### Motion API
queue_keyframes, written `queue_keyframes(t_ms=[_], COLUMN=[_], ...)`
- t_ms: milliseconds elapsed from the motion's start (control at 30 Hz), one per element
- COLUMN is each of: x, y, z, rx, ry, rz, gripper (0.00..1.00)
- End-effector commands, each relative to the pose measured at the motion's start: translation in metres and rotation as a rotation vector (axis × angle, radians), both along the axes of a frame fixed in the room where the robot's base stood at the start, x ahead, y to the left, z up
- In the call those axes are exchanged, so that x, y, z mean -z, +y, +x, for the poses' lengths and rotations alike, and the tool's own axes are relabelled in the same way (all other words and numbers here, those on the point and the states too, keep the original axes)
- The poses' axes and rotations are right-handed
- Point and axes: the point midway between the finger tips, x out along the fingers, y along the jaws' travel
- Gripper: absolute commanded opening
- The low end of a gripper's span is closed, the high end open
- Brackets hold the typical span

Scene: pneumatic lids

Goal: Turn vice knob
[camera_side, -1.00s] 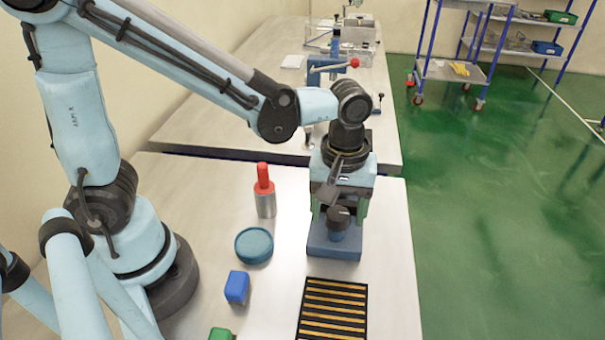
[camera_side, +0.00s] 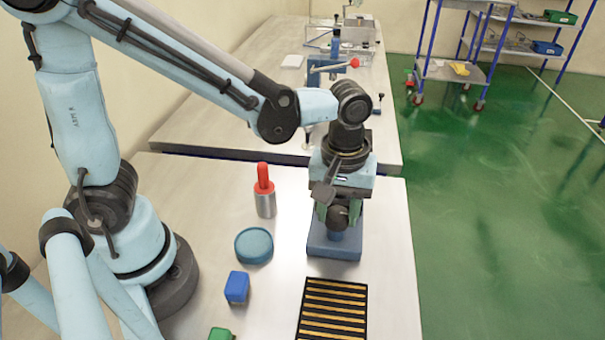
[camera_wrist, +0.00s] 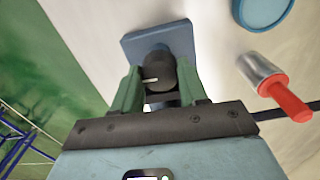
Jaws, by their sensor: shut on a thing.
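The vice is a blue block (camera_side: 334,245) on the table below my gripper. Its dark round knob (camera_side: 337,217) stands on top; in the wrist view the knob (camera_wrist: 157,71) shows a white mark pointing left. My gripper (camera_side: 338,212) points down over the vice. Its green fingers (camera_wrist: 158,85) are shut on the knob, one on each side. The blue base (camera_wrist: 172,38) also shows in the wrist view, and part of it is hidden by the fingers.
A red-topped metal cylinder (camera_side: 265,195), a round teal lid (camera_side: 254,246) and a blue block (camera_side: 237,287) stand to the left of the vice. A black tray with yellow strips (camera_side: 333,311) lies in front. A second table with a red-knobbed device (camera_side: 334,65) is behind.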

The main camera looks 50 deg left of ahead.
Motion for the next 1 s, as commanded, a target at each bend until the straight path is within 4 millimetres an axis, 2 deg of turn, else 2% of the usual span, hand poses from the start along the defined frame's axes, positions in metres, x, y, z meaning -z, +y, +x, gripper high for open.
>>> queue_keyframes(t_ms=[267,1000], x=[-0.0002,-0.0002], y=[-0.0001,-0.0001], z=[0.0001,0.0], rx=[0.193,0.895], ry=[0.001,0.001], rz=[0.0,0.0], gripper=[0.12,0.12])
